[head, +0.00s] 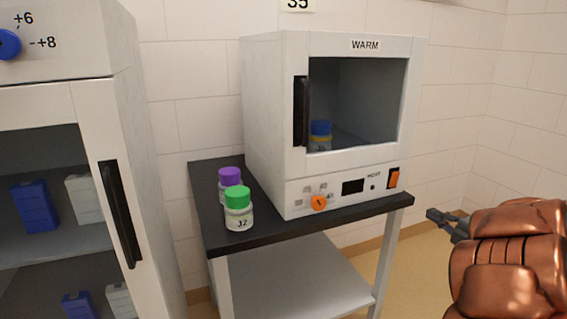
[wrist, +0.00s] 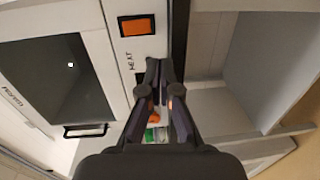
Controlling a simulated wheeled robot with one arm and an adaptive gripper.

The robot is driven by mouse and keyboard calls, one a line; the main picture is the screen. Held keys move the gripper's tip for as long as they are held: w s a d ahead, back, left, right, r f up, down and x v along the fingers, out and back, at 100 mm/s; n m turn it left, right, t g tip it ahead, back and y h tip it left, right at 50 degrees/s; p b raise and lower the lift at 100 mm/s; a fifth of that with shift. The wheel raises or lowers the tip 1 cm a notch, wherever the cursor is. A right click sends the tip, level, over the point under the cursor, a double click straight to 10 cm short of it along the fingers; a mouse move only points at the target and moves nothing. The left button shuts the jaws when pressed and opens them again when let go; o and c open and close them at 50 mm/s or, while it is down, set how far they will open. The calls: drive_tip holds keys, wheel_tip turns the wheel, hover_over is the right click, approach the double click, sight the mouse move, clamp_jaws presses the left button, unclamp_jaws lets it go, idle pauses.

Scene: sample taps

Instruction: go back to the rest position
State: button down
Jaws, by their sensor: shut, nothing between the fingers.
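My gripper (head: 436,215) is at the right of the head view, at the end of my copper-coloured arm, to the right of the WARM cabinet (head: 270,100). Its fingers are shut with nothing between them. In the wrist view my gripper (wrist: 163,66) points at the cabinet's control panel, near the orange switch (wrist: 137,27). That orange switch also shows in the head view (head: 394,178). My gripper looks apart from the table and the cabinet in the head view.
A green-capped jar (head: 238,215) and a purple-capped jar (head: 230,178) stand on the black tabletop (head: 205,180) left of the cabinet. A blue-capped jar (head: 320,132) is inside it. A fridge (head: 95,120) stands at the left. The floor right of the table looks clear.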

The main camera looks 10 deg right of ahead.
wheel_tip(320, 180, up, 8)
drive_tip(key=w+d+m+h+p, duration=0.2)
drive_tip(key=w+m+h+p, duration=0.1)
drive_tip(key=m+h+p, duration=0.15)
drive_tip(key=s+a+r+m+g+h+p, duration=0.2)
drive_tip(key=s+r+m+g+h+p, duration=0.45)
drive_tip(key=r+m+p, duration=0.3)
drive_tip(key=s+a+m+g+y+p, duration=0.6)
drive_tip(key=s+a+g+p, duration=0.6)
drive_tip(key=s+a, duration=1.9)
drive_tip(key=shift+s+a+r+y+p, duration=0.2)
drive_tip(key=shift+a+r+y+p, duration=0.25)
drive_tip(key=shift+a+y+p, duration=0.55)
drive_tip(key=shift+d, duration=0.15)
